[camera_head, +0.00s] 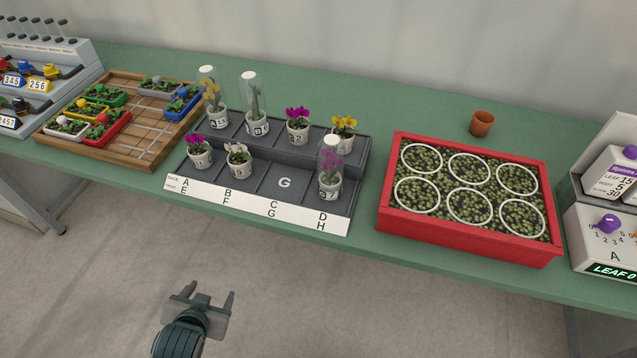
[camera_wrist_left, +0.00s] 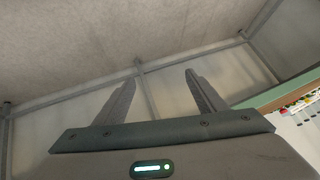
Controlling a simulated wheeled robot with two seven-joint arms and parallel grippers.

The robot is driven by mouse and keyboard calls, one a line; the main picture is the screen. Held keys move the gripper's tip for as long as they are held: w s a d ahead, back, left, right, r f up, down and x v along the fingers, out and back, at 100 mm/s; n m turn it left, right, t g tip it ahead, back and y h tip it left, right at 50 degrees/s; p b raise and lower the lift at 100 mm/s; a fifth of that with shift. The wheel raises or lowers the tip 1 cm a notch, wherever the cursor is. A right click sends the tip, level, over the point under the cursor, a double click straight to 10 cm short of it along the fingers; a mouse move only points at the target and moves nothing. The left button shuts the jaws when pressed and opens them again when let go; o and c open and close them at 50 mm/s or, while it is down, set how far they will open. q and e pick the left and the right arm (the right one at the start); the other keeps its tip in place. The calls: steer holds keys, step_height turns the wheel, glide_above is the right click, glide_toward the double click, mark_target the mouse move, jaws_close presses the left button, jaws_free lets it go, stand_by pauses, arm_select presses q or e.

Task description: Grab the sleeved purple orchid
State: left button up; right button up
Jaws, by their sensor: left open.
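The sleeved purple orchid (camera_head: 331,163) stands upright in a white pot inside a clear sleeve, in the front right compartment of the dark grey tray (camera_head: 252,184) in the head view. My left gripper (camera_head: 211,291) is open and empty, in front of the table and below its top edge, well short of the tray. In the left wrist view its two fingers (camera_wrist_left: 160,95) are spread with nothing between them. The orchid does not show in the left wrist view. My right gripper is not in view.
Unsleeved purple orchids (camera_head: 297,120) and (camera_head: 199,148) and a yellow one (camera_head: 343,128) share the tray. Two other sleeved pots (camera_head: 254,105) stand at its back left. Compartment G is empty. A red planter box (camera_head: 470,241) stands to the right, a wooden board (camera_head: 150,158) to the left.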

arm_select(q)
steer(key=s+d+f+g, duration=0.1)
steer(key=s+f, duration=0.3)
steer(key=f, duration=0.5)
steer(key=s+d+f+g+h, duration=0.1)
steer(key=s+f, duration=0.2)
steer(key=f, duration=0.6)
steer(key=s+d+f+g, duration=0.15)
steer(key=s+f, duration=0.25)
steer(key=f, duration=0.4)
steer(key=s+f+n, duration=0.1)
steer(key=s+f, duration=1.2)
steer(key=f, duration=0.1)
steer(key=shift+a+f+g+h, duration=0.2)
steer(key=shift+a+g+h, duration=0.2)
steer(key=shift+g, duration=0.05)
